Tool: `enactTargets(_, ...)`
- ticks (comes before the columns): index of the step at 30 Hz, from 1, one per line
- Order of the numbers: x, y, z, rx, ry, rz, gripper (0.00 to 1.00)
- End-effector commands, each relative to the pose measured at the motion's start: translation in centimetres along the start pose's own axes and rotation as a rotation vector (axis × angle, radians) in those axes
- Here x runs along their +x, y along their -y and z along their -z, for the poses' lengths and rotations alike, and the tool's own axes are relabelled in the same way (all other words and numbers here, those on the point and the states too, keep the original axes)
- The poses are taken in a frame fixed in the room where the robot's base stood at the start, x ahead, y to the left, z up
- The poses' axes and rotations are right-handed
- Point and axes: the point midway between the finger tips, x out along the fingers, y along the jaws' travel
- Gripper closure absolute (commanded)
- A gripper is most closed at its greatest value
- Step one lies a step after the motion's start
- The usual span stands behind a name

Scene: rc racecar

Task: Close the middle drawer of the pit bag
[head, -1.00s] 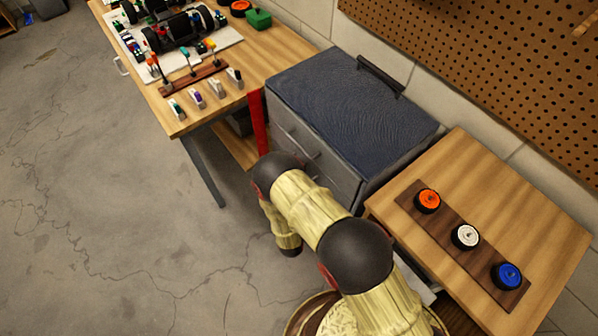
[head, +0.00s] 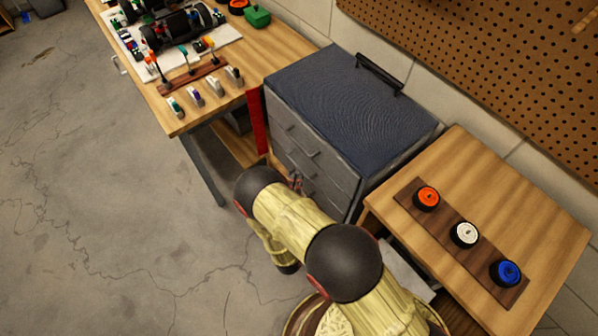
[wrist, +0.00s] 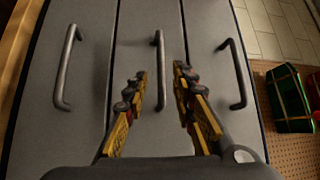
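The pit bag (head: 345,105) is a grey cabinet with a dark blue top and a black carry handle, right of the workbench. In the wrist view its three drawer fronts lie side by side, each with a bar handle. The middle drawer (wrist: 133,35) has its handle (wrist: 158,70) between my gripper's two fingers. My gripper (wrist: 160,72) is open; contact with the handle cannot be told. In the head view my gripper (head: 295,181) is partly hidden by my arm, close to the drawer fronts. The fronts look nearly flush; any small gap cannot be judged.
The workbench (head: 270,50) stands left, with a red strip (head: 257,120) between it and the bag. A wooden table (head: 475,180) with orange, white and blue wheels stands close on the right. Open concrete floor (head: 100,220) lies left of my arm.

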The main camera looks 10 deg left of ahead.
Motion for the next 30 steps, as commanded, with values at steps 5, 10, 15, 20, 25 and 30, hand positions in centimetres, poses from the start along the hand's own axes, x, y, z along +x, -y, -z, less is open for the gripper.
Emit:
enactTargets(5,-3.6,0.0,-0.1,-0.001,0.004,-0.001,0.74)
enactTargets(10,-5.3,-0.1,-0.1,0.000,0.002,-0.001,0.74)
enactTargets(15,-6.0,-0.1,0.0,0.000,0.000,-0.001,0.74)
enactTargets(20,-6.0,-0.1,0.0,0.000,-0.001,-0.001,0.74)
enactTargets(25,-6.0,-0.1,0.0,0.000,-0.001,-0.001,0.74)
enactTargets(30,-6.0,-0.1,0.0,0.000,-0.001,-0.001,0.74)
